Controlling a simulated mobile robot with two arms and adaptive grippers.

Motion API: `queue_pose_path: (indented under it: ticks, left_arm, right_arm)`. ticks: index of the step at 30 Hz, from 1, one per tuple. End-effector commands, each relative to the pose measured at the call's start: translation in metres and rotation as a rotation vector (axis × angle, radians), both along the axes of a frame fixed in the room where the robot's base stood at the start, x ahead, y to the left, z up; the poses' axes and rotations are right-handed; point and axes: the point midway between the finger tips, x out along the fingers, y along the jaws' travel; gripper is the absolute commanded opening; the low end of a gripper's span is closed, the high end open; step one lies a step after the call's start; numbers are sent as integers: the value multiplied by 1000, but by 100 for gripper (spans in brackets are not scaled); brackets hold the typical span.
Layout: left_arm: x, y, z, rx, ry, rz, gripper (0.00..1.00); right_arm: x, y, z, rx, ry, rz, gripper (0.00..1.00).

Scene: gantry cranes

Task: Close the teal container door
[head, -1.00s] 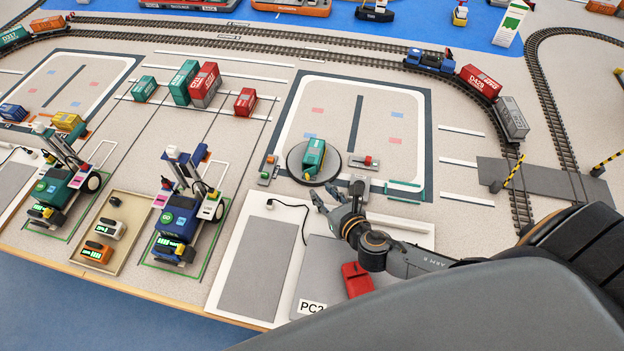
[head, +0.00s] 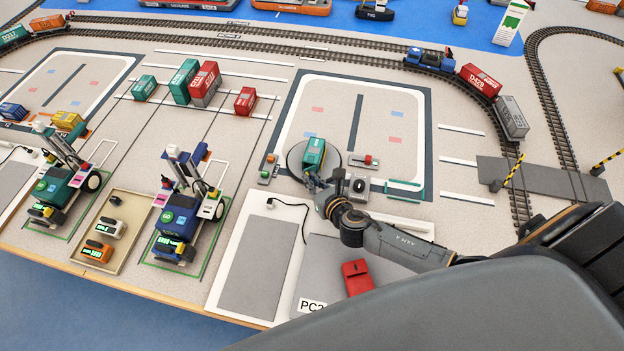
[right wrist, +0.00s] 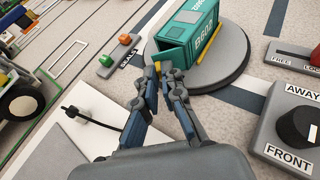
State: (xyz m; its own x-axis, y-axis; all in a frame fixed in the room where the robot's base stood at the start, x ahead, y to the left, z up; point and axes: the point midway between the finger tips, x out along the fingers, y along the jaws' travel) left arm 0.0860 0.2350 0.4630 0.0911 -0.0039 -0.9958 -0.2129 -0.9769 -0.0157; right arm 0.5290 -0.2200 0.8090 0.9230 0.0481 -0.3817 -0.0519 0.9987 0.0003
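The teal container (head: 314,153) stands on a round grey turntable (head: 296,166). In the right wrist view the container (right wrist: 203,38) shows its lettered side, and a teal door panel (right wrist: 173,57) stands out at its near end. My right gripper (head: 309,181) is at the near end of the container, just in front of the door. My left gripper is not in view.
A panel with green and orange buttons (right wrist: 117,55) is left of the turntable. A control with a red handle (head: 367,161) and a black knob box (head: 360,186) are to the right. A red object (head: 357,278) lies on the grey pad under my arm.

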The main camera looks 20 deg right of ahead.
Motion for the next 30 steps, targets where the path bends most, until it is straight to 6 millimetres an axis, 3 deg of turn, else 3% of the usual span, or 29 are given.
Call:
queue_pose_path:
  ticks: [14,30]
  left_arm:
    - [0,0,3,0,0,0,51]
    - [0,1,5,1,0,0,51]
  right_arm:
    - [2,4,0,2,2,-65,0]
    - [19,17,-1,4,2,-477,0]
